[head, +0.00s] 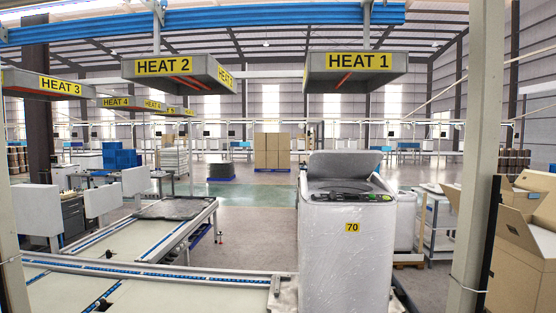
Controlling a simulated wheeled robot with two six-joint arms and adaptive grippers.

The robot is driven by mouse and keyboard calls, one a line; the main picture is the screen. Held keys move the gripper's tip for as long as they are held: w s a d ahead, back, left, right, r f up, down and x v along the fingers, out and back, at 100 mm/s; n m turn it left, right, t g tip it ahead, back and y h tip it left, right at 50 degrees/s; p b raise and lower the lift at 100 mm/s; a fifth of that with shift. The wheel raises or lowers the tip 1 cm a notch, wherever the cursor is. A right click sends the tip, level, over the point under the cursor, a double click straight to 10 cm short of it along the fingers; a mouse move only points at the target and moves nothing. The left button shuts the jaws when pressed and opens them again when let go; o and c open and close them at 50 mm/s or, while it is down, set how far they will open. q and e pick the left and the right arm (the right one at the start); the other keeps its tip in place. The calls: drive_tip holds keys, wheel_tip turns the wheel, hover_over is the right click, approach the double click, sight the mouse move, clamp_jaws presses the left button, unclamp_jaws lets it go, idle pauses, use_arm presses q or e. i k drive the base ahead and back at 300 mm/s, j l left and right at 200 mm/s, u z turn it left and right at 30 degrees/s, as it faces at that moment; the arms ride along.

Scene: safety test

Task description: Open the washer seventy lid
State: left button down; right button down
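The washer (345,255) stands right of centre, a white top-loader wrapped in plastic film, with a yellow "70" label on its front. A grey lid panel (345,163) stands tilted up at the back of its top and looks raised. A dark strip with small green marks (352,196) lies along the top's front edge. The inside of the washer cannot be seen clearly from here. Neither of my grippers shows in the head view.
Conveyor tables (150,280) run across the left and front, meeting the washer's left side. A light post (476,160) stands right of the washer, with open cardboard boxes (525,235) beyond it. Heater hoods (355,68) hang overhead. Open floor lies behind.

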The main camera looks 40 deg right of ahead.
sight(342, 162)
drive_tip(key=k+l, duration=0.1)
drive_tip(key=l, duration=0.3)
drive_tip(key=k+l+u, duration=0.1)
drive_tip(key=l, duration=0.3)
drive_tip(key=k+l, duration=0.1)
drive_tip(key=l, duration=0.35)
drive_tip(key=k+l+u, duration=0.1)
drive_tip(key=l, duration=0.3)
drive_tip(key=k+l, duration=0.1)
drive_tip(key=l, duration=0.3)
drive_tip(key=u, duration=0.05)
